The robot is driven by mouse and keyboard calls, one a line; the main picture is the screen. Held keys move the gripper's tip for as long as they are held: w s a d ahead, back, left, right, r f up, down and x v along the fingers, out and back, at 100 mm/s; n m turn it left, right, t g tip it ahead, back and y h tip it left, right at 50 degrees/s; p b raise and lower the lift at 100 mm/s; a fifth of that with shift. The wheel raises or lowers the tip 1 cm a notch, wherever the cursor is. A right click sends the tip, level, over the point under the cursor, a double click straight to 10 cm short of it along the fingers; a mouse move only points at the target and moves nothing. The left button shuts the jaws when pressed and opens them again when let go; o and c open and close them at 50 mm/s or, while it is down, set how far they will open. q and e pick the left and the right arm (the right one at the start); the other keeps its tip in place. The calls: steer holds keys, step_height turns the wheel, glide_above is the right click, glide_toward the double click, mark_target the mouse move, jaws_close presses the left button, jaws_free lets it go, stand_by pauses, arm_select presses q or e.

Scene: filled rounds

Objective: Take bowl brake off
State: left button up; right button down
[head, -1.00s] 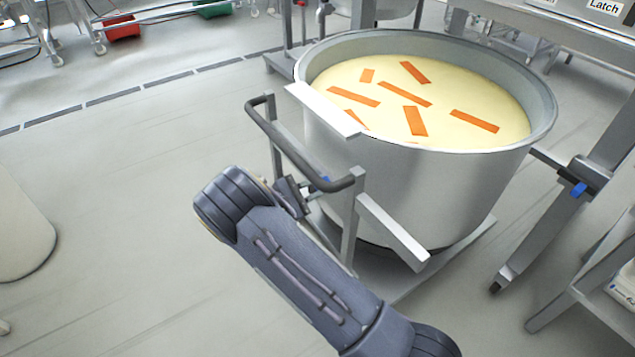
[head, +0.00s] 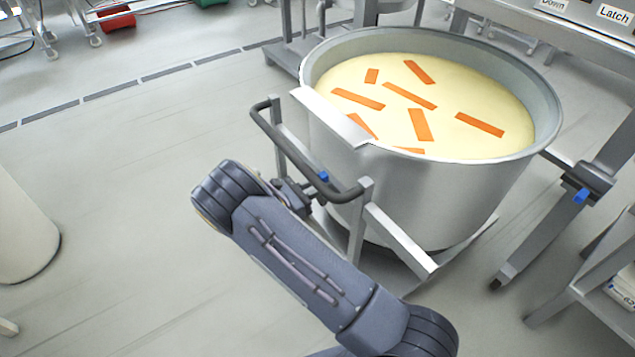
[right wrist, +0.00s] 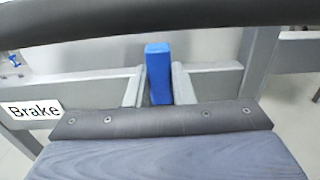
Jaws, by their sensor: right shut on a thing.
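The large steel bowl (head: 440,195) stands on a wheeled frame with a dark push handle (head: 290,150). It holds pale dough with several orange strips. The blue brake lever (right wrist: 158,72) stands upright behind the dark bar in the right wrist view, near a white "Brake" label (right wrist: 34,110). A small part of the lever shows under the handle in the head view (head: 323,177). My right gripper (right wrist: 157,88) is shut on the lever, one finger on each side. In the head view my right gripper (head: 306,190) is partly hidden by its wrist and the handle. My left gripper is out of view.
A machine panel (head: 580,15) with "Down" and "Latch" labels is at the top right. A grey post with a blue-tipped part (head: 581,196) stands right of the bowl. The floor (head: 120,160) left of the bowl is open, with a pale rounded object (head: 25,230) at the left edge.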

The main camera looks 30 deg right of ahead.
stand_by(0.4)
steer(key=c, duration=1.2)
jaws_free()
steer(key=shift+c, duration=0.2)
steer(key=a, duration=0.8)
steer(key=shift+s, duration=0.3)
